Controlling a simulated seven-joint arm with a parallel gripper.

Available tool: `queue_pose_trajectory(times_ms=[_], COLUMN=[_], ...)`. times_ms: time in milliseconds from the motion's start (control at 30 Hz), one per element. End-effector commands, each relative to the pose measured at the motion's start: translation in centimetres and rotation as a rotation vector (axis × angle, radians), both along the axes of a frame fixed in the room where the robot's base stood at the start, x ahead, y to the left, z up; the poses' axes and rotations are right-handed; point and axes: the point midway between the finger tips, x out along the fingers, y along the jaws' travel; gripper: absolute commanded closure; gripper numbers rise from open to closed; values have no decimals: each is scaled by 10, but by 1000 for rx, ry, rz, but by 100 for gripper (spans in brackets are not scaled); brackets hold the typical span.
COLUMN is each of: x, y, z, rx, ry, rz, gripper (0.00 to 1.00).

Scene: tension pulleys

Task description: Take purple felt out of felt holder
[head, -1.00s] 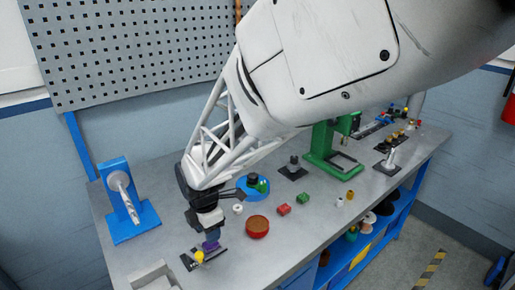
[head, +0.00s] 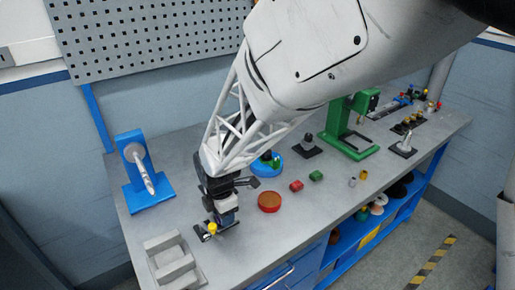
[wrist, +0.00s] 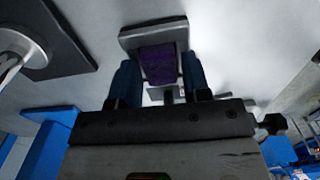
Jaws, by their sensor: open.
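The purple felt (wrist: 158,65) shows in the wrist view as a dark purple block between the two blue fingers of my gripper (wrist: 160,80). The fingers stand apart, one on each side of the felt, and contact is unclear. A grey-edged dark plate (wrist: 150,33), seemingly the felt holder, lies just beyond the felt. In the head view my gripper (head: 228,218) is low over the small black holder (head: 203,236), beside its yellow part (head: 212,228). The felt is hidden there by my gripper.
A grey slotted block (head: 172,262) stands at the near left of the holder. A blue stand (head: 150,188) is at the back left. A red round tub (head: 269,202) and a blue round dish (head: 268,163) are to the right. Bare table lies between them.

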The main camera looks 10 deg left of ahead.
Motion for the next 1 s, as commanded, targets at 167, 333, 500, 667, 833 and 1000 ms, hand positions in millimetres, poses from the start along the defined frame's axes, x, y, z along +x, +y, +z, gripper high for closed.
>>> queue_pose_trajectory(times_ms=[167, 333, 500, 667, 833, 1000], x=[0, 0, 0, 0, 0, 0], y=[0, 0, 0, 0, 0, 0], z=[0, 0, 0, 1, 6, 14], rx=[0, 0, 0, 1, 1, 0], ry=[0, 0, 0, -1, -1, 0], rz=[0, 0, 0, 0, 0, 0], gripper=[56, 81, 90, 90, 90, 90])
